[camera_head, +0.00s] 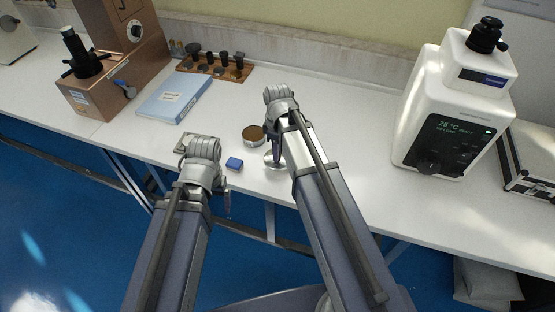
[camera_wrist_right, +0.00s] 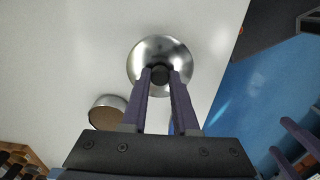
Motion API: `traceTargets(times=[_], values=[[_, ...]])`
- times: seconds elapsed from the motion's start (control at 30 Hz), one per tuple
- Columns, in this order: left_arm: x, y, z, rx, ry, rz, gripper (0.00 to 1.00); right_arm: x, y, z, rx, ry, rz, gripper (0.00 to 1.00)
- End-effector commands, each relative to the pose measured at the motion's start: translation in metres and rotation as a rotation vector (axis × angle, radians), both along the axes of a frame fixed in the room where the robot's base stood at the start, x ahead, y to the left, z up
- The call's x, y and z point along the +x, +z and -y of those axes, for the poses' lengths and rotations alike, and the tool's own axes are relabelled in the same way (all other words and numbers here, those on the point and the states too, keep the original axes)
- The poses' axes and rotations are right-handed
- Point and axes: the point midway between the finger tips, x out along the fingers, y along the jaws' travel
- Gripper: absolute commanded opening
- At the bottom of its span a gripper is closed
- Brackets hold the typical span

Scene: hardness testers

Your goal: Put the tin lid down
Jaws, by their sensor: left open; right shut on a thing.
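The tin lid (camera_wrist_right: 160,52) is a shiny round metal disc with a dark knob. My right gripper (camera_wrist_right: 160,76) is shut on the knob; the lid's edge also shows in the head view (camera_head: 272,161), partly behind my right arm. The lid is over the white table near its front edge; I cannot tell if it touches the top. The open tin (camera_head: 253,136), with brown contents, stands just beside the lid and also shows in the right wrist view (camera_wrist_right: 106,113). My left gripper (camera_head: 226,203) is open and empty near the table's front edge, partly hidden by its arm.
A small blue block (camera_head: 234,164) lies between my arms. A blue book (camera_head: 173,98), a wooden rack (camera_head: 215,67) and a brown tester (camera_head: 97,92) stand behind. A white tester (camera_head: 452,105) is at right. Table space before it is clear.

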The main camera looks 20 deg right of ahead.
Motion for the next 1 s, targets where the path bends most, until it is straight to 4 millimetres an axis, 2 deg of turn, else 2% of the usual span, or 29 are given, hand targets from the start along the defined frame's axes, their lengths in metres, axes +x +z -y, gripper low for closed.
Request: traceTargets(times=[0.03,0.23,0.67,0.7,0.93,1.0], values=[[0.000,-0.010,0.000,0.000,0.000,0.000,0.88,0.000,-0.010,0.000,0.000,0.000,0.000,0.00],[0.000,-0.034,0.000,0.000,0.000,0.000,0.88,0.000,-0.034,0.000,0.000,0.000,0.000,0.00],[0.000,-0.037,0.000,0.000,0.000,0.000,0.88,0.000,-0.037,0.000,0.000,0.000,0.000,0.00],[0.000,-0.037,0.000,0.000,0.000,0.000,0.88,0.000,-0.037,0.000,0.000,0.000,0.000,0.29],[0.000,-0.036,0.000,0.000,0.000,0.000,0.88,0.000,-0.036,0.000,0.000,0.000,0.000,0.55],[0.000,-0.036,0.000,0.000,0.000,0.000,0.88,0.000,-0.036,0.000,0.000,0.000,0.000,0.58]])
